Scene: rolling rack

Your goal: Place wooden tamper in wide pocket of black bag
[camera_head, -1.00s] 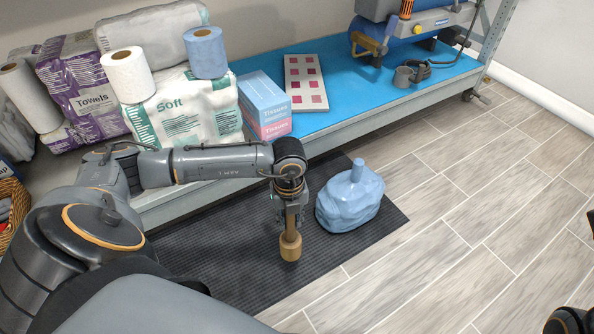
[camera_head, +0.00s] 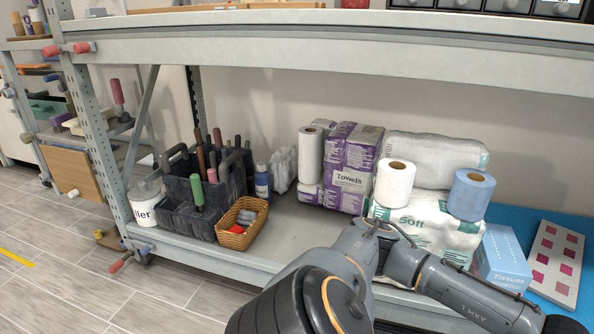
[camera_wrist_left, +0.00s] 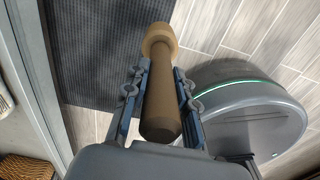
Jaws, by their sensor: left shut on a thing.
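The wooden tamper (camera_wrist_left: 161,105) is brown with a wider, lighter head, seen in the left wrist view. My left gripper (camera_wrist_left: 161,70) is shut on it, with a finger on each side. The gripper and tamper are out of the head view; only my left arm shows there, at the lower right. The black bag (camera_head: 184,222) stands on the lower rack shelf at centre left in the head view, with several handled tools standing in it. Its pocket openings are partly hidden by tools and hard to tell apart. My right gripper is not in view.
A wicker basket (camera_head: 231,238) stands right of the bag, a white bucket (camera_head: 147,207) left of it, and a blue bottle (camera_head: 262,184) behind the basket. Towel packs (camera_head: 352,178) fill the shelf further right. The upper shelf (camera_head: 330,30) overhangs. Open floor lies in front.

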